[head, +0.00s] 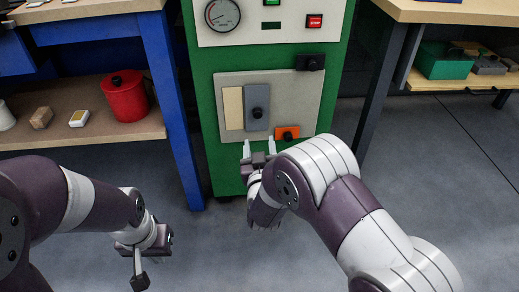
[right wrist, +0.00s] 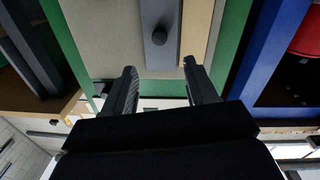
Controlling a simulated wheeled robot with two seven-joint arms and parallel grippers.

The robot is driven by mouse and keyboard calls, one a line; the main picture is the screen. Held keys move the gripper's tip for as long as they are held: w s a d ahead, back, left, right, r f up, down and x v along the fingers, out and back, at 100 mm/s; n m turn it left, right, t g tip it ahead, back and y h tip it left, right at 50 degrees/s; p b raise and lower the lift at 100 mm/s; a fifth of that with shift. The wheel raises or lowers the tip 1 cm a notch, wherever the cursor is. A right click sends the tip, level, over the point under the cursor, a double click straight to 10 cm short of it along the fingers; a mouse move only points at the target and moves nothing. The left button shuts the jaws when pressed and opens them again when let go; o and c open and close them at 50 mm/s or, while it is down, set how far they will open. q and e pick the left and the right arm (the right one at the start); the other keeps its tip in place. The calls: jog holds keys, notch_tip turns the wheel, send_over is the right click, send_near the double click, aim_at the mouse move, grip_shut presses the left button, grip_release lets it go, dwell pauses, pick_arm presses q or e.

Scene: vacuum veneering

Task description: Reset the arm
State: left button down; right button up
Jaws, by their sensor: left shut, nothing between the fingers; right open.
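My right gripper (head: 259,148) is open and empty in front of the green cabinet, just below the beige panel (head: 290,90). Its two spread fingers also show in the right wrist view (right wrist: 161,75), apart from the panel as far as I can tell. On the panel are a grey slab with a black knob (head: 256,106), a tan strip (head: 233,108) and an orange piece with a dark knob (head: 287,133). The slab also shows in the right wrist view (right wrist: 158,55). My left gripper (head: 139,281) is shut and empty, low over the floor at lower left.
The green cabinet (head: 204,100) carries a gauge (head: 222,14) and a red stop button (head: 314,21). A blue-legged bench (head: 170,90) at left holds a red pot (head: 124,96) on its shelf (head: 75,132). A right-hand bench holds a green box (head: 444,62). Open floor (head: 440,165) lies at right.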

dwell(0.4)
jog(key=s+a+f+g+y, duration=0.2)
jog(key=s+f+g, duration=0.3)
jog(key=f+g, duration=0.3)
jog(key=s+d+n+g+p, duration=0.1)
jog(key=s+d+g+p, duration=0.15)
jog(key=s, duration=0.35)
jog(key=s+d+r+m+g+h+p, duration=0.1)
jog(key=s+d+r+g+p, duration=0.4)
jog(key=s, duration=0.3)
jog(key=s+d+r+g+p, duration=0.2)
jog(key=s+d+r, duration=0.3)
jog(key=s+r, duration=0.25)
notch_tip(320, 180, up, 40)
jog(key=d+m+p, duration=0.1)
jog(key=d+p, duration=0.1)
jog(key=p, duration=3.7)
jog(key=shift+w+d+t, duration=0.15)
jog(key=shift+w+t, duration=0.1)
jog(key=shift+t, duration=0.2)
